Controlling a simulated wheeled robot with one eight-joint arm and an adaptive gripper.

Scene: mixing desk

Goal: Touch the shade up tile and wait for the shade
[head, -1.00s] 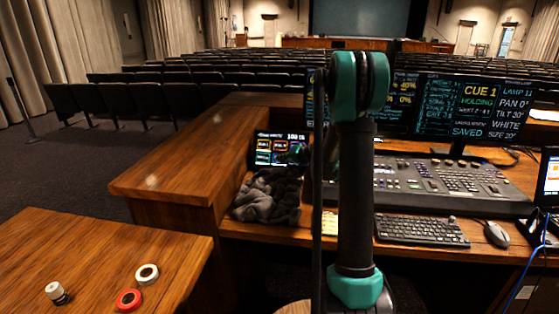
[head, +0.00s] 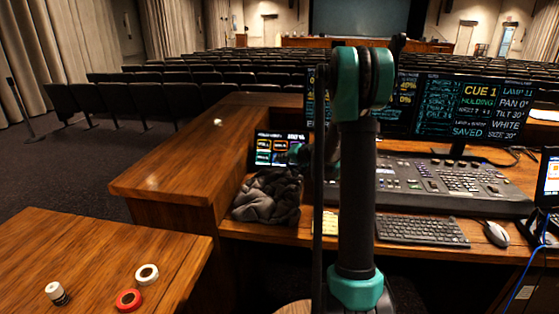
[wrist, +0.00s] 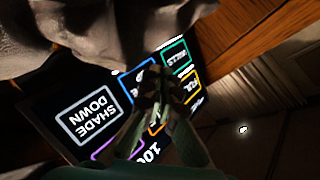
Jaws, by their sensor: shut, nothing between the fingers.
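A small dark touch panel (head: 272,150) with bright outlined tiles stands at the back of the desk's left bay. In the wrist view the panel shows upside down, with a "SHADE DOWN" tile (wrist: 95,120) readable. A blue-edged tile (wrist: 138,86) beside it is partly covered by my fingers, and its words cannot be read. I cannot make out a shade up label. My gripper (wrist: 160,100) is shut and empty, its tips over the middle of the panel. Contact with the glass cannot be told. In the head view my arm hides most of the gripper.
A crumpled grey cloth (head: 266,196) lies right in front of the panel and fills the top left of the wrist view. A lighting console (head: 440,186), keyboard (head: 425,230) and mouse (head: 496,233) are to the right. Tape rolls (head: 147,274) lie on the left table.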

